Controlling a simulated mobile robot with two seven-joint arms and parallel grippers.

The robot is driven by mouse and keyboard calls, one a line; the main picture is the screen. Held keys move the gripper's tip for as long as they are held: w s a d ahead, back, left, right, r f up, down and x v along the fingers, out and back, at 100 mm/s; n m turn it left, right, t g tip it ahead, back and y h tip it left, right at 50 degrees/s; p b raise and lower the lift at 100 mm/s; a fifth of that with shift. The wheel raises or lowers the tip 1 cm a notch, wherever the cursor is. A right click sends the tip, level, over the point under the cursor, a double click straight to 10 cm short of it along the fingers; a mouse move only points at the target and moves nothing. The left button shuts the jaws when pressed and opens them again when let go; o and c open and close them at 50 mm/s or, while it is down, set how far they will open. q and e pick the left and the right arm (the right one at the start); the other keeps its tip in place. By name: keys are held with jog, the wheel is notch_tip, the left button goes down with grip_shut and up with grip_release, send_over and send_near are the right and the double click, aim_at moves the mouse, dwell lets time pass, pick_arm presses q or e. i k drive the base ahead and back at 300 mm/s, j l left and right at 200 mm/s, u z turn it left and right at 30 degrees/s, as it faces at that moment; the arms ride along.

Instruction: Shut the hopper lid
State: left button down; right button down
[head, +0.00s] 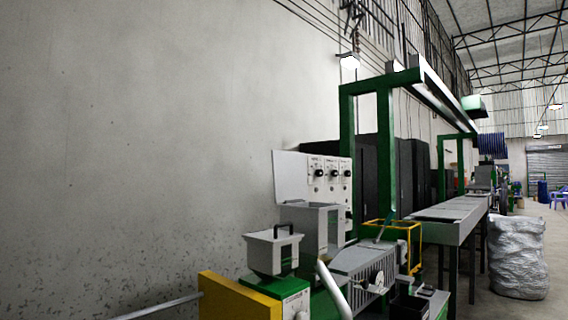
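A grey, open-topped box that looks like the hopper (328,228) stands on the green and grey machine. Whether the lid joins the box at a hinge is too small to tell. Just in front and to the left is a grey tapered bin (266,252) with a dark handle on top. Neither of my grippers is in view.
A control panel with black knobs (328,175) stands right behind the hopper. A yellow and green housing (240,297) is below the bin. A green frame (346,130) and a long conveyor (455,222) extend back right. A wrapped silver bundle (517,255) stands on the floor at right.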

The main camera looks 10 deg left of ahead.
aim_at(289, 169)
jog(key=i+l+u, duration=0.1)
jog(key=i+l, duration=0.25)
jog(key=i+l+u, duration=0.15)
jog(key=i+l, duration=0.2)
jog(key=l, duration=0.2)
jog(key=i+l+u, duration=0.1)
jog(key=i+l, duration=0.2)
jog(key=l, duration=0.2)
